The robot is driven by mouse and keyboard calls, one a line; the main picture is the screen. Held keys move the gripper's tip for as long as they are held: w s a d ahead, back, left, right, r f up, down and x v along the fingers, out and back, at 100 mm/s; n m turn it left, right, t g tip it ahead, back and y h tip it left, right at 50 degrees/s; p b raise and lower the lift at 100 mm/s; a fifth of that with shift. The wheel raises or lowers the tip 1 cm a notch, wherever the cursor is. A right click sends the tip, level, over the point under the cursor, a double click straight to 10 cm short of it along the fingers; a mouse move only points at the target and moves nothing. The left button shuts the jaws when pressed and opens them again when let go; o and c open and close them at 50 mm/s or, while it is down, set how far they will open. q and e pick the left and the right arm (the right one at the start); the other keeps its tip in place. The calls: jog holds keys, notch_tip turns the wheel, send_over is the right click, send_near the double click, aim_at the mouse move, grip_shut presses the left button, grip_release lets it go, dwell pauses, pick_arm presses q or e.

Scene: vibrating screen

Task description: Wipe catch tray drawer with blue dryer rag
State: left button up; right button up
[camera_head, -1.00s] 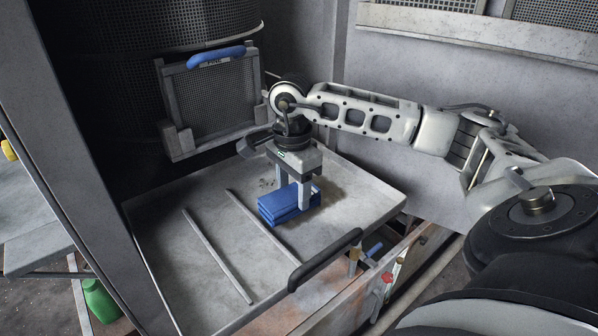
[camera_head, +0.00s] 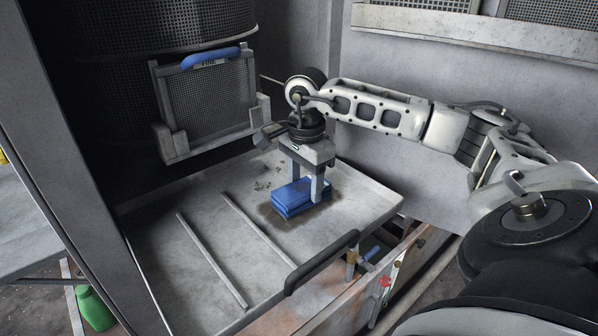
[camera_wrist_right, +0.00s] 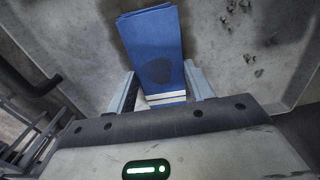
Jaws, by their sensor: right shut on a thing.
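The blue dryer rag (camera_head: 291,200) is a folded bundle on the floor of the catch tray drawer (camera_head: 188,270). My right gripper (camera_head: 304,188) points down from above and is shut on the rag. In the right wrist view, the rag (camera_wrist_right: 152,50) extends ahead from between the two fingers (camera_wrist_right: 163,92). The grey drawer is pulled out, with a black handle (camera_head: 322,262) on its front edge. A brown stain (camera_head: 272,216) surrounds the rag, and dark specks (camera_head: 265,184) lie behind it. My left gripper is not in view.
Two thin raised bars (camera_head: 212,262) run along the drawer floor left of the rag. A mesh panel with a blue handle (camera_head: 212,58) stands behind the drawer. A grey post (camera_head: 75,180) rises at the left. A green container (camera_head: 95,307) is on the ground at lower left.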

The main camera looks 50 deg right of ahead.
aim_at(285, 198)
jog(key=shift+s+d, duration=0.15)
jog(key=shift+d, duration=1.1)
jog(key=shift+s+d, duration=0.15)
jog(key=shift+d, duration=1.05)
jog(key=shift+w+a+p, duration=0.2)
jog(key=shift+a+p, duration=0.15)
jog(key=shift+a, duration=1.35)
jog(key=shift+w+a+p, duration=0.15)
jog(key=shift+a+p, duration=0.15)
jog(key=shift+a, duration=1.45)
jog(key=shift+w+a+p, duration=0.2)
jog(key=shift+a+p, duration=0.15)
jog(key=shift+a, duration=1.35)
jog(key=shift+s+d+f+b, duration=0.1)
jog(key=shift+d+b, duration=0.35)
jog(key=shift+d, duration=0.8)
jog(key=shift+s+d+b, duration=0.2)
jog(key=shift+d+b, duration=0.15)
jog(key=shift+d, duration=1.25)
jog(key=shift+s+d+b, duration=0.15)
jog(key=shift+d, duration=1.05)
jog(key=shift+s+d+b, duration=0.1)
jog(key=shift+d+b, duration=0.05)
jog(key=shift+d, duration=1)
jog(key=o, duration=0.6)
